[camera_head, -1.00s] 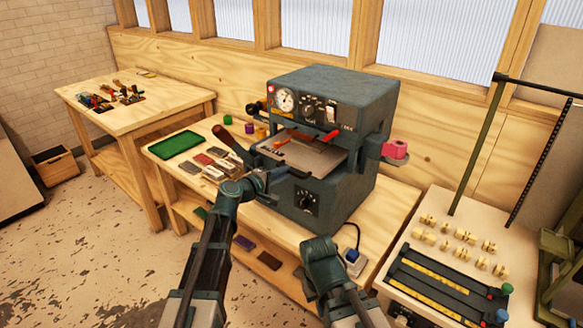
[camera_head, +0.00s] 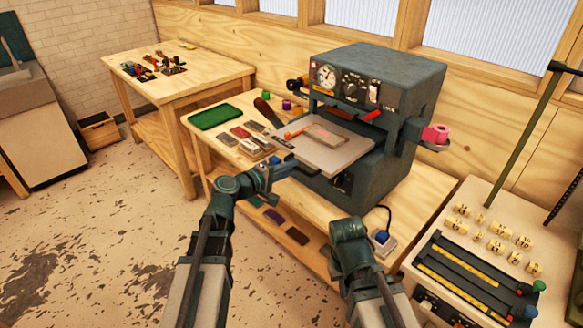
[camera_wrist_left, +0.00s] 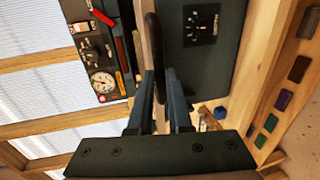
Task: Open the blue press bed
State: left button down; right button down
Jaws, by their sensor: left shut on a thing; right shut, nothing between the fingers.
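The blue-grey press (camera_head: 400,80) stands on the wooden bench, with gauges and knobs on its front.
A green tray (camera_head: 215,116) and several small coloured blocks (camera_head: 240,132) lie left of the press. A second bench (camera_head: 170,85) stands at back left; a side table with yellow pieces (camera_head: 495,245) is at right.

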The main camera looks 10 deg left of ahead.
pick_arm(q)
jog(key=c, duration=0.8)
grip_release()
jog(key=shift+c, duration=0.2)
jog(key=p+v, duration=0.1)
jog(key=v, duration=0.6)
jog(key=shift+s+p, duration=0.25)
jog(key=shift+p, duration=0.05)
jog(key=shift+a, duration=0.15)
